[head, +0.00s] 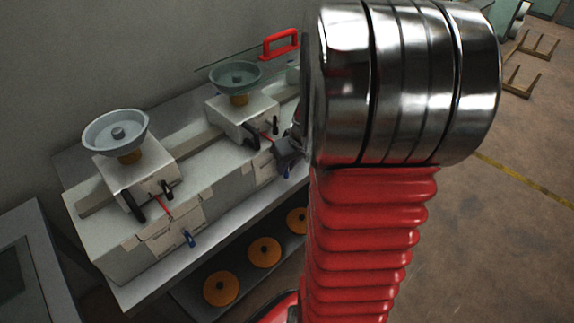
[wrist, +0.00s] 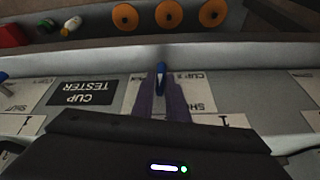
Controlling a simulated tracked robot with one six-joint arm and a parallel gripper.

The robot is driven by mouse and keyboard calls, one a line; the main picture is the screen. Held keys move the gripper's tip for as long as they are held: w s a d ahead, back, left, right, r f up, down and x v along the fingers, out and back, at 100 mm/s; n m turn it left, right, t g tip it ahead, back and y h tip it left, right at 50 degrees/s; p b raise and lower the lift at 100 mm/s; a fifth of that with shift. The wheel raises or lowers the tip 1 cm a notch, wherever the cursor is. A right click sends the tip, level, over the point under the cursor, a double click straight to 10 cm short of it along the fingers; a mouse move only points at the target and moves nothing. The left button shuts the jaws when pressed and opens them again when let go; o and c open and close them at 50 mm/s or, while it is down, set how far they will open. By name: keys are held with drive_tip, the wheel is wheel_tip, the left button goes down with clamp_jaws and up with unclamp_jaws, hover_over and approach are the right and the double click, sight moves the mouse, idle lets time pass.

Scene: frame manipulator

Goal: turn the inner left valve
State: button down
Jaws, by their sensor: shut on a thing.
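A small blue valve handle (wrist: 161,72) stands at the front of the white panel in the wrist view. The two purple-grey fingers of my gripper (wrist: 161,95) are shut on it, one on each side. In the head view my gripper (head: 287,152) reaches the front of the right-hand white unit (head: 243,117), and its wrist partly covers that area. Another blue valve handle (head: 189,238) is on the front of the left-hand unit (head: 137,180), apart from my gripper. A blue handle also shows at the left edge of the wrist view (wrist: 3,76).
Metal bowls (head: 116,133) top both units. Several orange discs (head: 264,252) lie on the lower shelf. A red handle (head: 281,44) stands behind. An upside-down "CUP TESTER" label (wrist: 85,92) is beside my fingers. Open floor lies to the right.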

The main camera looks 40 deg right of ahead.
drive_tip(key=shift+d, duration=0.15)
drive_tip(key=y, duration=0.3)
drive_tip(key=shift+d+f+m, duration=0.1)
drive_tip(key=shift+d+m, duration=0.25)
drive_tip(key=shift+m, duration=0.05)
drive_tip(key=y, duration=0.4)
drive_tip(key=shift+d+f+m, duration=0.25)
drive_tip(key=shift+d+m, duration=0.05)
drive_tip(key=shift+m, duration=0.1)
drive_tip(key=y, duration=0.2)
drive_tip(key=m+y, duration=0.1)
drive_tip(key=y, duration=0.1)
drive_tip(key=shift+d+f+t, duration=0.25)
drive_tip(key=shift+f+t, duration=0.05)
drive_tip(key=shift+f, duration=0.05)
drive_tip(key=shift+d+f+m+t+y, duration=0.1)
drive_tip(key=shift+f+m+t+y, duration=0.15)
drive_tip(key=shift+y, duration=0.75)
drive_tip(key=shift+f+m+t+y, duration=0.1)
drive_tip(key=shift+m+y, duration=0.25)
drive_tip(key=shift+y, duration=0.65)
drive_tip(key=c, duration=1.7)
unclamp_jaws()
drive_tip(key=shift+c, duration=0.2)
drive_tip(key=shift+r, duration=0.1)
